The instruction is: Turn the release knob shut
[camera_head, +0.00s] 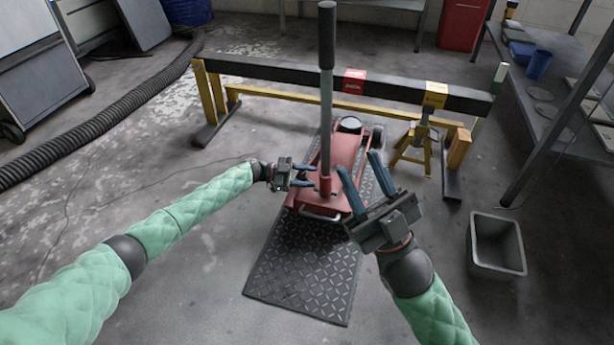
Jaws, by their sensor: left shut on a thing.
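A red floor jack (345,160) stands on a dark tread-plate mat, its long handle (326,110) with a black grip (327,35) upright. The release knob is too small and hidden to make out clearly; it is at the handle's foot, where my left gripper is. My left gripper (311,176) comes in from the left, its fingertips at the red handle socket (325,187), shut on what appears to be the knob. My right gripper (358,172) is open with fingers spread and empty, just right of the handle and over the jack's near right side.
The mat (300,270) reaches toward me. A black beam (270,68) on yellow supports crosses behind the jack, with a yellow jack stand (412,148) at right. A grey bin (495,245) stands right; a workbench is beyond. A black hose (110,110) lies left.

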